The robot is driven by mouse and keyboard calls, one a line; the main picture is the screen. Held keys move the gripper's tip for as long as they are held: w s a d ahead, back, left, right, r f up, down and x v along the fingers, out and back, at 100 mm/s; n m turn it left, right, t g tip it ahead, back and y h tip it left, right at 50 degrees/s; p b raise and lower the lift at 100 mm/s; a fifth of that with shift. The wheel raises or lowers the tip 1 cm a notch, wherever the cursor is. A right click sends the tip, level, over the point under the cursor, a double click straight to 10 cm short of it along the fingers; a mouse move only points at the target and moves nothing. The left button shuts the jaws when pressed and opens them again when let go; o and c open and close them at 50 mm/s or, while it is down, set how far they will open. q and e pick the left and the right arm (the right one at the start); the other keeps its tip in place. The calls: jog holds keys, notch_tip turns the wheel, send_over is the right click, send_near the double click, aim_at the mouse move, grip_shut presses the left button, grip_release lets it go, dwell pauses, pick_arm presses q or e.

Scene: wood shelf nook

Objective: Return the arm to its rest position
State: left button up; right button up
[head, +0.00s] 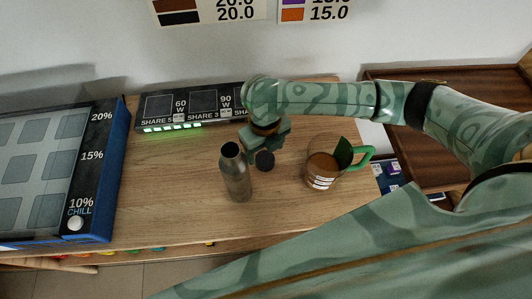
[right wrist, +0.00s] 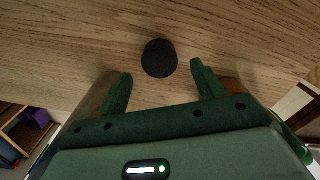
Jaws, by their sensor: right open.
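My right gripper (head: 266,137) is over the wooden shelf top, beside the grey metal bottle (head: 236,175). In the right wrist view its two green fingers (right wrist: 160,88) are spread apart with nothing between them. A small round black thing (head: 265,159) lies on the wood just below the gripper, and it also shows in the right wrist view (right wrist: 159,58) just beyond the fingertips, apart from them. My right arm reaches in from the right. The bottle stands upright with a dark opening on top. My left gripper is not in view.
A mug with a green handle (head: 322,171) stands right of the bottle. A black panel with green lights (head: 190,106) runs along the back wall. A blue-sided box (head: 111,170) with grey squares fills the left. Bare wood (head: 170,195) lies between box and bottle. A brown wooden tray (head: 440,75) is at right.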

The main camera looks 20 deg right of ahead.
notch_tip(320, 180, up, 7)
jog(key=p, duration=0.2)
jog(key=shift+r, duration=0.15)
